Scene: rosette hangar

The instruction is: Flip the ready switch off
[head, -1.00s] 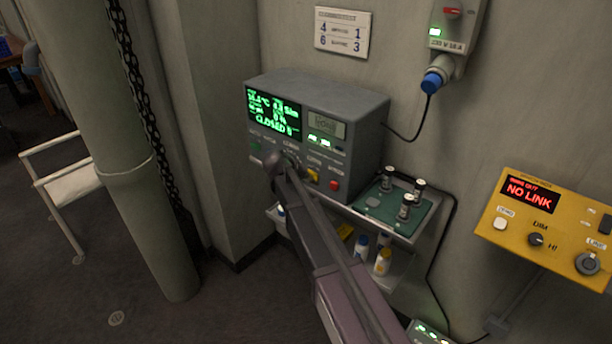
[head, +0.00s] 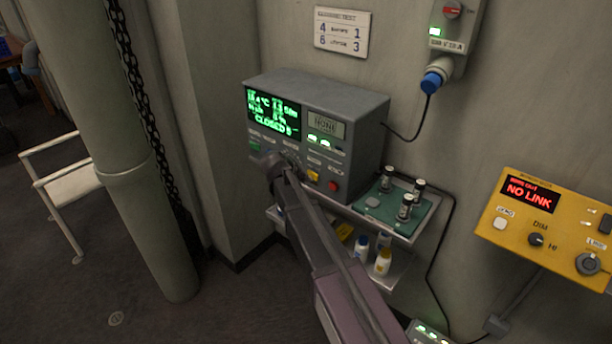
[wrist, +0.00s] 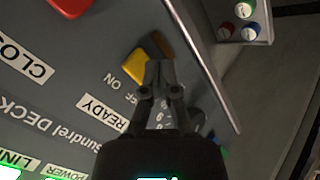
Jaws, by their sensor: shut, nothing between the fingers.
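The ready switch is a yellow rocker (wrist: 136,67) with a darker amber half, on the grey panel beside a READY label (wrist: 102,113) and small ON and OFF marks. In the head view the yellow switch (head: 313,175) shows on the front of the grey console (head: 345,150). My gripper (wrist: 158,66) is shut and empty. Its tips are at the rocker, overlapping its edge near the darker half; I cannot tell whether they touch. The wrist view shows the panel lettering upside down. In the head view my arm hides part of the panel's left side.
A red button (head: 333,186) sits right of the switch. A shelf (head: 400,230) with a green mat and several small cylinders is to the right, with bottles below. A yellow NO LINK box (head: 550,255) is on the wall. A thick column (head: 130,200) stands left.

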